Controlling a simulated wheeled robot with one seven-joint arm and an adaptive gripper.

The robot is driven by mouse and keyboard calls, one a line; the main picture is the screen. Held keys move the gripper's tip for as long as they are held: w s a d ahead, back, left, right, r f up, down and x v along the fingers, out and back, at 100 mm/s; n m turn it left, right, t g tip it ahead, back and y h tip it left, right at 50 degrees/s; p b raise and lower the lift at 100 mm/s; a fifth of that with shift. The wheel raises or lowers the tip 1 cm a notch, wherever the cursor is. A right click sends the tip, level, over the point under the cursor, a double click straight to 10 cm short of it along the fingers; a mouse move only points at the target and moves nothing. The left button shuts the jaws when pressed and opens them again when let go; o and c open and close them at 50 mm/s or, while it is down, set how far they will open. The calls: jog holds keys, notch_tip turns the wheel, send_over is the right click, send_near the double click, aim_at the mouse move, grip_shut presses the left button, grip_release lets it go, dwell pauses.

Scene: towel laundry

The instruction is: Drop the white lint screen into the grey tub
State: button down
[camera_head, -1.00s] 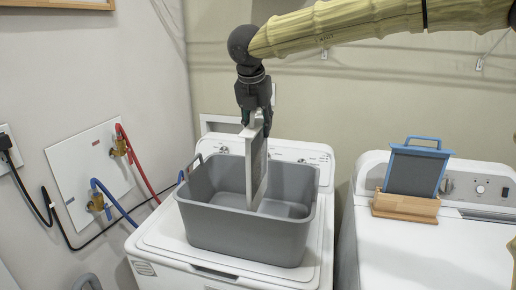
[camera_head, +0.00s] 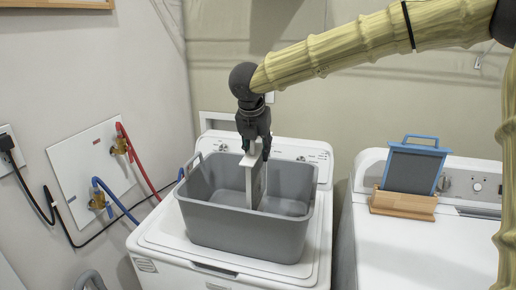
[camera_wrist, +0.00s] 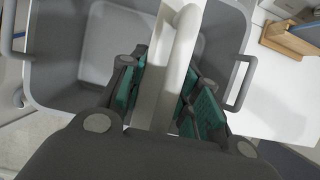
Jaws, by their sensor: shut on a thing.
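The white lint screen (camera_head: 250,184) hangs upright from my gripper (camera_head: 252,150), with its lower part inside the grey tub (camera_head: 232,232). The near wall of the tub hides the screen's bottom edge, so I cannot tell whether it touches the floor. In the wrist view my gripper (camera_wrist: 163,95) is shut on the screen's white handle (camera_wrist: 180,52), between green finger pads. The tub (camera_wrist: 55,55) lies open beneath it, with bare grey floor showing to the left of the screen.
The tub stands on a white washer (camera_head: 160,240). To the right, a blue-framed dark screen (camera_head: 411,170) stands in a wooden holder (camera_head: 402,205) on a second white machine (camera_head: 400,250). Red and blue hoses (camera_head: 138,165) run along the left wall.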

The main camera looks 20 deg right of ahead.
jog(key=shift+f, duration=0.2)
jog(key=shift+f, duration=0.3)
jog(key=shift+f, duration=0.1)
jog(key=c, duration=1)
grip_release()
jog(key=shift+w, duration=0.1)
jog(key=shift+c, duration=0.2)
jog(key=shift+r, duration=0.75)
jog(key=b+v, duration=0.2)
jog(key=v, duration=0.9)
jog(key=shift+a+r+b, duration=0.1)
jog(key=shift+r+b, duration=0.2)
jog(key=shift+r, duration=0.05)
